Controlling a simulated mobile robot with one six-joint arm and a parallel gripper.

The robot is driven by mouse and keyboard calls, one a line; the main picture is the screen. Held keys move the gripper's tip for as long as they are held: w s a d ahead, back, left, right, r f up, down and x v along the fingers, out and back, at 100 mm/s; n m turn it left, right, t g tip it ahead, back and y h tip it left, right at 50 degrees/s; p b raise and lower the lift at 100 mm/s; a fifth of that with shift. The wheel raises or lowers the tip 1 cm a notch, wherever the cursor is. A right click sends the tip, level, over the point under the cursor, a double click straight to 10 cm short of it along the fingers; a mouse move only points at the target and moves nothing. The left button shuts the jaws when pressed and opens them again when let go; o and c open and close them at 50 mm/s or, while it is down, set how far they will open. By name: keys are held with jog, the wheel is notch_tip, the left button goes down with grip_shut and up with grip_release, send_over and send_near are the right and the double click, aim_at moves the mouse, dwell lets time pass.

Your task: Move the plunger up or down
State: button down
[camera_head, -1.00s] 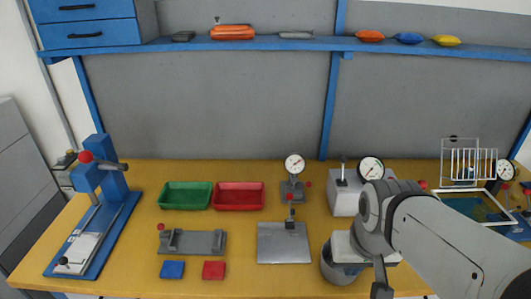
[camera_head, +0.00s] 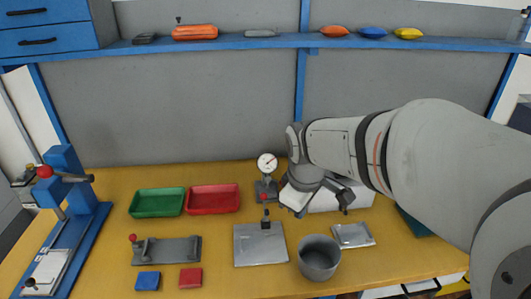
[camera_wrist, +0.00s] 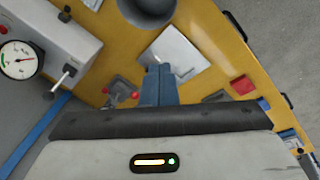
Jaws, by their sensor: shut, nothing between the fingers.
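No part is clearly marked as the plunger. The wrist view shows a white box (camera_wrist: 40,28) at the upper left with a dial gauge (camera_wrist: 18,60), a black-knobbed rod (camera_wrist: 65,14) and a second black-tipped rod (camera_wrist: 64,78). In the head view the box (camera_head: 345,197) is mostly hidden behind my arm, its gauge and rods covered. A small dial stand (camera_head: 266,180) with a white face stands just left of my wrist. My gripper (camera_wrist: 158,70) shows blue fingers, shut and empty, in the wrist view; it appears apart from the box's rods.
A grey cup (camera_head: 320,257), a metal plate (camera_head: 255,248) and a silver packet (camera_head: 353,235) lie in front. Green (camera_head: 158,203) and red (camera_head: 213,199) trays, a grey fixture (camera_head: 168,251) and a blue press (camera_head: 75,225) stand left. Bare table remains between them.

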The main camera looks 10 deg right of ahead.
jog(key=w+a+f+n, duration=0.1)
jog(key=w+f+n, duration=0.2)
jog(key=w+n, duration=0.45)
jog(key=w+a+f+n+h, duration=0.1)
jog(key=w+f+n, duration=0.2)
jog(key=w+n, duration=0.4)
jog(key=w+a+f+n, duration=0.1)
jog(key=w+f+n, duration=0.2)
jog(key=w+n, duration=0.35)
jog(key=shift+m, duration=0.6)
jog(key=x, duration=0.3)
jog(key=p+x, duration=0.1)
jog(key=x, duration=0.3)
jog(key=w+x, duration=0.1)
jog(key=x, duration=0.2)
jog(key=shift+w+a+f, duration=0.15)
jog(key=shift+w+f, duration=0.05)
jog(key=shift+f, duration=0.1)
jog(key=shift+w+d+r+p, duration=0.6)
jog(key=shift+w+r, duration=0.3)
jog(key=shift+w, duration=0.1)
jog(key=shift+w+d+r, duration=0.3)
jog(key=shift+w, duration=0.1)
jog(key=shift+r, duration=0.1)
